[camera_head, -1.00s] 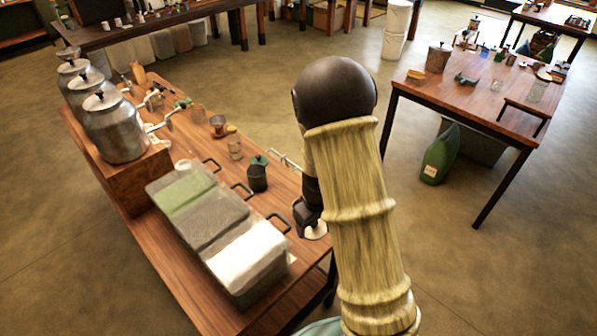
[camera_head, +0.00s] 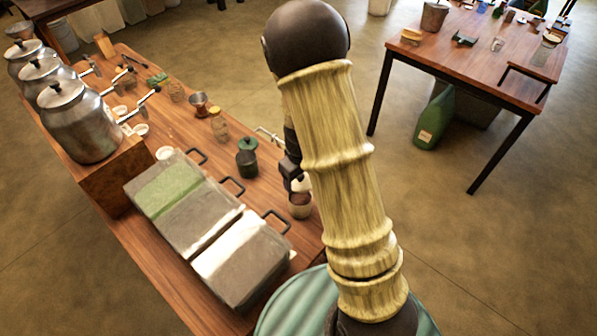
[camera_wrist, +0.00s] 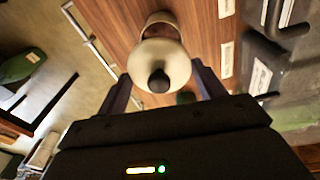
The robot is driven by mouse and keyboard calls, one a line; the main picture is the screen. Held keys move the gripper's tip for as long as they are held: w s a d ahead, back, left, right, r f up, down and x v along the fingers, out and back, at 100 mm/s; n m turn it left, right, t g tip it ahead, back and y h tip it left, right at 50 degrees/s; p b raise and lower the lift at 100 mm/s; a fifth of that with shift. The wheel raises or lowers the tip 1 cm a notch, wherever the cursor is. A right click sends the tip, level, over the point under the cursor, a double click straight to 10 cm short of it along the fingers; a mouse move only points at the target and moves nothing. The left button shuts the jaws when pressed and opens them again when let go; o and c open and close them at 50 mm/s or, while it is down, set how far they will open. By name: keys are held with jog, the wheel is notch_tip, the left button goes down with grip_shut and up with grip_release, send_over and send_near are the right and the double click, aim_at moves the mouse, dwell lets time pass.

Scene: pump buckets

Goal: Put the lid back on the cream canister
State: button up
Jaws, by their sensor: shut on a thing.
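The lid (camera_wrist: 172,61) is a round cream disc with a black knob, between my gripper's fingers in the wrist view. My gripper (camera_wrist: 162,86) is shut on the lid. The cream canister (camera_wrist: 160,18) shows beyond the lid, its open mouth dark brown inside and partly hidden by the lid. In the head view the canister (camera_head: 299,208) stands near the table's right edge, just below my gripper (camera_head: 297,182). A pale bit of the lid (camera_head: 305,184) shows there, mostly hidden by my arm. The lid appears held apart from the canister.
A dark green-lidded jar (camera_head: 247,160) stands left of the canister. Lidded bins with black handles (camera_head: 243,258) lie at the front left. Metal pump urns (camera_head: 80,125) stand on a wooden riser (camera_head: 118,175). Open floor separates this from a second table (camera_head: 480,60).

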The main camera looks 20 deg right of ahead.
aim_at(300, 190)
jog(key=shift+f+b, duration=2.75)
jog(key=shift+f, duration=0.5)
jog(key=shift+f, duration=0.1)
dwell(0.4)
jog(key=o, duration=1.2)
jog(key=shift+o, duration=0.2)
jog(key=shift+r+p, duration=2.8)
jog(key=shift+r, duration=0.75)
